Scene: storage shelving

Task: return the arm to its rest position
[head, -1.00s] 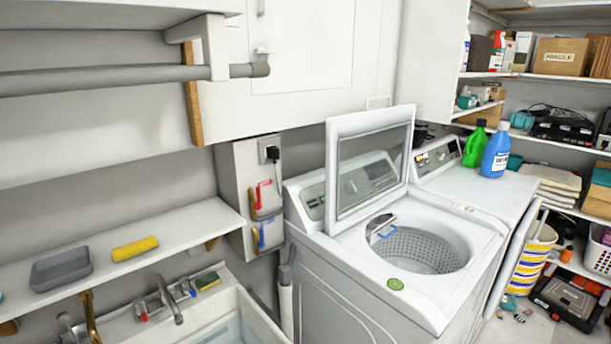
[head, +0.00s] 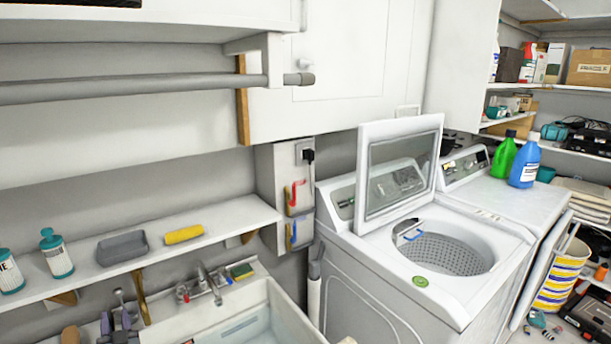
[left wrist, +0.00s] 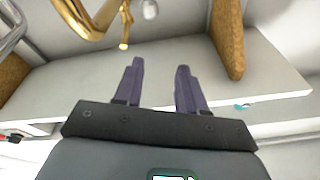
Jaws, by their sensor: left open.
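My left gripper (head: 116,322) shows at the lower left of the head view, by the left side of the sink and below the wall shelf. Its two purple fingers also show in the left wrist view (left wrist: 157,75). They are apart with nothing between them. A white shelf board (left wrist: 75,82) and a brass-coloured pipe (left wrist: 95,25) lie beyond the fingers in that view. My right gripper is not in view.
The wall shelf (head: 190,222) holds teal-capped bottles (head: 57,254), a grey tray (head: 122,248) and a yellow sponge (head: 184,234). The sink (head: 262,322) is below. An open-lidded washer (head: 400,300) stands right, with green (head: 502,156) and blue (head: 524,163) bottles behind.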

